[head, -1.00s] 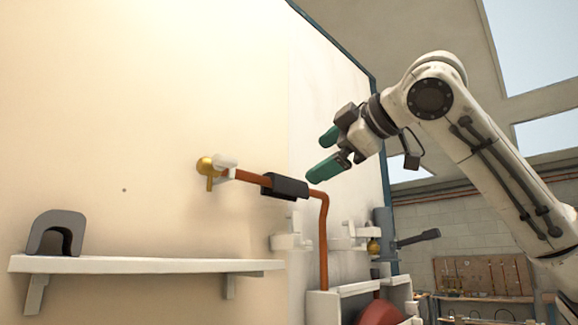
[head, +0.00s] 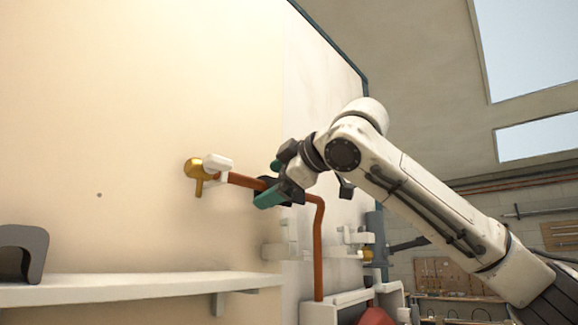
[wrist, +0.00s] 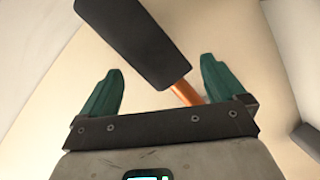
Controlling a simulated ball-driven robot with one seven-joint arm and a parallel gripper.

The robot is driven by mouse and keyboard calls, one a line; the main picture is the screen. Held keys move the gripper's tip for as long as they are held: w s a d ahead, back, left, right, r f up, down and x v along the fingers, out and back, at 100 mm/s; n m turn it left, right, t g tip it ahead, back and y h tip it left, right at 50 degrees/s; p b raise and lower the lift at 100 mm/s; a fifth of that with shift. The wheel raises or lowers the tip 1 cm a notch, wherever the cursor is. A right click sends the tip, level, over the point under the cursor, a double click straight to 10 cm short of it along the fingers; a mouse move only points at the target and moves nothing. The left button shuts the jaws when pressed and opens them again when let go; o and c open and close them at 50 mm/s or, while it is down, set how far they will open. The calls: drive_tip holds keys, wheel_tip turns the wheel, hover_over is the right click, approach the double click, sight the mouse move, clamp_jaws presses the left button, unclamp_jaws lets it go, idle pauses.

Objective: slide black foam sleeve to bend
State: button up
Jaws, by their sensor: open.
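The black foam sleeve (wrist: 135,42) lies around the copper pipe (head: 241,180), just ahead of and partly between my fingertips in the wrist view. In the head view my gripper covers most of the sleeve, and only a dark edge (head: 260,183) shows. The pipe leaves the sleeve and runs to the bend (head: 319,201), then drops down. My gripper (head: 271,181) is open at the sleeve, with its teal fingers on either side. In the wrist view my gripper (wrist: 160,66) holds nothing, and the bare pipe runs down toward the right finger.
A brass fitting (head: 194,170) with a white clip (head: 217,163) is at the pipe's left end. A white shelf (head: 130,288) with a dark grey arch-shaped piece (head: 22,252) is at lower left. Grey and white fittings (head: 375,240) stand right of the bend. The wall's upper left is bare.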

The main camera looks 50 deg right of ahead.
drive_tip(key=shift+x, duration=0.85)
drive_tip(key=c, duration=1.2)
drive_tip(key=shift+c, duration=0.2)
drive_tip(key=shift+d, duration=0.15)
drive_tip(key=shift+t, duration=0.9)
drive_tip(key=shift+d+p, duration=0.35)
drive_tip(key=shift+d, duration=3.25)
drive_tip(key=o, duration=1.2)
drive_tip(key=shift+c, duration=0.2)
